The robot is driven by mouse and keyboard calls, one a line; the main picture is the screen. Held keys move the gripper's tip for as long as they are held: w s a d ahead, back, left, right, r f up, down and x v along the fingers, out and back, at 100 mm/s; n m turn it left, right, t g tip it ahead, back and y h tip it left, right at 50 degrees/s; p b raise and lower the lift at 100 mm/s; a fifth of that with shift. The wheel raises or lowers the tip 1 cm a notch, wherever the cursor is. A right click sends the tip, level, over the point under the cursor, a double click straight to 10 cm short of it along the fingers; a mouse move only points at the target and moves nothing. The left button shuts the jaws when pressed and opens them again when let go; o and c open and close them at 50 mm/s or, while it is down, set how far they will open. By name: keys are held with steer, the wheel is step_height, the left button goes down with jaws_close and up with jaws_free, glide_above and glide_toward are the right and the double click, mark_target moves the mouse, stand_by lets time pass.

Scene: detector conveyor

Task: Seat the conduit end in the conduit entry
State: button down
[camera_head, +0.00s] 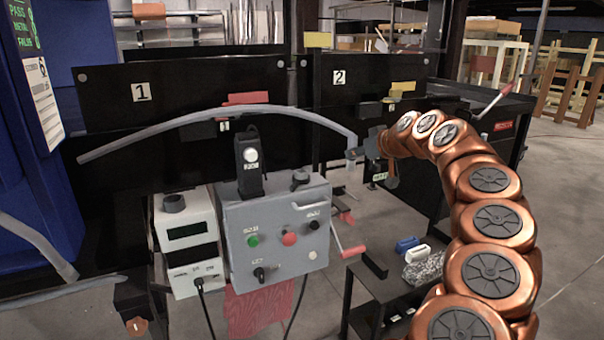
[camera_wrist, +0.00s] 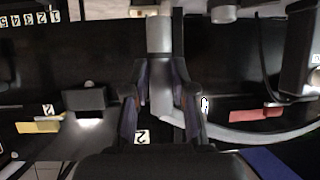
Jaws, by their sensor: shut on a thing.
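The conduit is a grey curved tube (camera_head: 215,113) arching across in front of the black panels. Its far left end hangs free in the air. My gripper (camera_head: 356,150) is shut on the conduit near its right end, and a short grey stub points down from the jaws. In the wrist view the conduit (camera_wrist: 160,38) passes between the fingers of my gripper (camera_wrist: 160,85) and bends away to the right. Which fitting is the conduit entry I cannot tell; a round dark collar (camera_head: 174,202) tops the white meter box, and another round fitting (camera_head: 299,178) tops the grey control box.
The grey control box (camera_head: 275,225) has coloured buttons and a black handheld unit (camera_head: 249,165) on top. A red crank (camera_head: 347,243) sticks out at its right. A low dark table (camera_head: 380,285) holds small parts. Another grey tube (camera_head: 40,245) lies at lower left. Floor at right is clear.

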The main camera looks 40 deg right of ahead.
steer(key=p, duration=0.4)
glide_above(304, 173)
steer(key=f, duration=0.1)
steer(key=shift+s+a+f+b, duration=0.1)
steer(key=shift+f+b, duration=0.1)
steer(key=shift+f, duration=0.9)
steer(key=shift+s+a+f+b, duration=0.1)
steer(key=shift+f+b, duration=0.1)
steer(key=shift+f, duration=0.85)
steer(key=c, duration=1.1)
jaws_free()
steer(key=shift+w+d, duration=0.1)
steer(key=shift+w, duration=0.05)
steer(key=shift+o, duration=0.7)
steer(key=shift+r, duration=0.1)
steer(key=shift+r, duration=0.15)
steer(key=shift+s+r, duration=0.1)
steer(key=shift+s, duration=0.2)
steer(key=b+v, duration=0.2)
steer(key=v, duration=0.9)
steer(key=shift+s, duration=0.2)
steer(key=shift+r, duration=0.1)
